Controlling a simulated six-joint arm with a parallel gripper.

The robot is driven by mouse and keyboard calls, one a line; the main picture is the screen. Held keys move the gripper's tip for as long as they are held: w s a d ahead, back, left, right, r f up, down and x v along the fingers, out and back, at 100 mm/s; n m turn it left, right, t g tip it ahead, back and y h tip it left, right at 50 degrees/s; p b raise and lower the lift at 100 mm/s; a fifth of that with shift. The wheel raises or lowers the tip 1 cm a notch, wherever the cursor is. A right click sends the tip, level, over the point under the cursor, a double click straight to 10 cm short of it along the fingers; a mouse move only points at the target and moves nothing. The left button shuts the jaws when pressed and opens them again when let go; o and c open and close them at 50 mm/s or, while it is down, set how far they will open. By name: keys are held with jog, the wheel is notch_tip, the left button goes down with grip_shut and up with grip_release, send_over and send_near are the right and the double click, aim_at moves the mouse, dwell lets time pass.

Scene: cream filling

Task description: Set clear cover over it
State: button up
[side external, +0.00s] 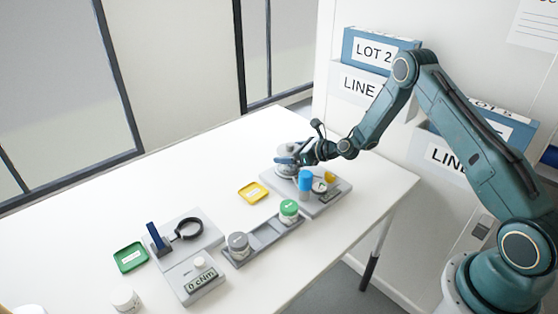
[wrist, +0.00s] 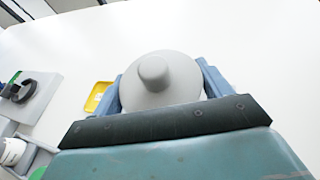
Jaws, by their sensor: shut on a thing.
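My gripper (side external: 287,160) is shut on the clear cover (wrist: 160,85), a round, pale grey dome with a knob on top. In the wrist view, the blue fingers press on its left and right sides. In the side view, the cover (side external: 288,149) is at the back left of a grey station (side external: 333,196), partly hidden by the fingers. A round pale part (side external: 287,171) shows just below it. I cannot tell whether the cover touches it or what is under the cover.
A yellow tray (side external: 253,192), a rack (side external: 265,238) with grey and green-lidded jars, a torque unit (side external: 192,280) and a green tray (side external: 130,257) lie leftward. The table behind is clear.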

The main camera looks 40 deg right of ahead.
jog(key=o, duration=0.7)
jog(key=shift+o, duration=0.2)
jog(key=shift+s, duration=0.1)
jog(key=v, duration=1.1)
dwell(0.6)
dwell(0.4)
